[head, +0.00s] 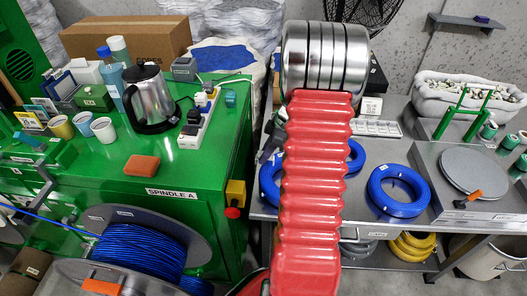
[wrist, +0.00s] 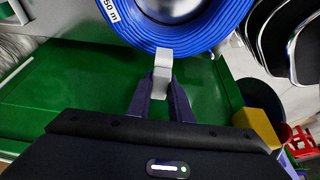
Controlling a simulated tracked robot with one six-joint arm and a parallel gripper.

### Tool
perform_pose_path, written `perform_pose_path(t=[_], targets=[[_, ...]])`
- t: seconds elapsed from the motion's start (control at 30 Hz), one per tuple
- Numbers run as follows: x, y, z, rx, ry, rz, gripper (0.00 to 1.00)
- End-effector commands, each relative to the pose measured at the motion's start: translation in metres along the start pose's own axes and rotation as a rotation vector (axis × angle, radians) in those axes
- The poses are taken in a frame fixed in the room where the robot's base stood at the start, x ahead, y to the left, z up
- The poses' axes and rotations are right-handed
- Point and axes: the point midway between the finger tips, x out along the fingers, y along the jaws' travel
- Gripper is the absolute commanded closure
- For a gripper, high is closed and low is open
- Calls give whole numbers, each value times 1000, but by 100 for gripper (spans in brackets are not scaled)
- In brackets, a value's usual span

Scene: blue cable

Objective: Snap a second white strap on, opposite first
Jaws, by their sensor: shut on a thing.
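In the wrist view a blue cable coil (wrist: 190,40) with a white "50 m" label fills the top middle. My gripper (wrist: 161,88) is just below its rim, fingers shut on a pale white strap (wrist: 162,62). The strap's upper end meets the coil's lower edge; I cannot tell whether it is snapped around the cable. No other strap can be made out clearly. In the head view my red arm hides the gripper and the held strap. A blue coil (head: 398,190) lies on the grey bench, with others partly hidden behind the arm.
A green machine top (head: 185,125) at left carries a kettle (head: 150,97), cups, a power strip and an orange block. A cable spool (head: 140,250) sits in front. A turntable (head: 475,170) stands at right on the bench (head: 365,212). A yellow box (wrist: 258,125) is near my gripper.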

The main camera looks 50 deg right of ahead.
Motion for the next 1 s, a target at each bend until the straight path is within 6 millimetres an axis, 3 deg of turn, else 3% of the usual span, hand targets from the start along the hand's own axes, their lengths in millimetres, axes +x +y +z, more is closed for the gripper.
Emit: perform_pose_path(t=[0.37,1.0], targets=[[4,0,4,3,0,0,100],[35,0,17,5,0,1,100]])
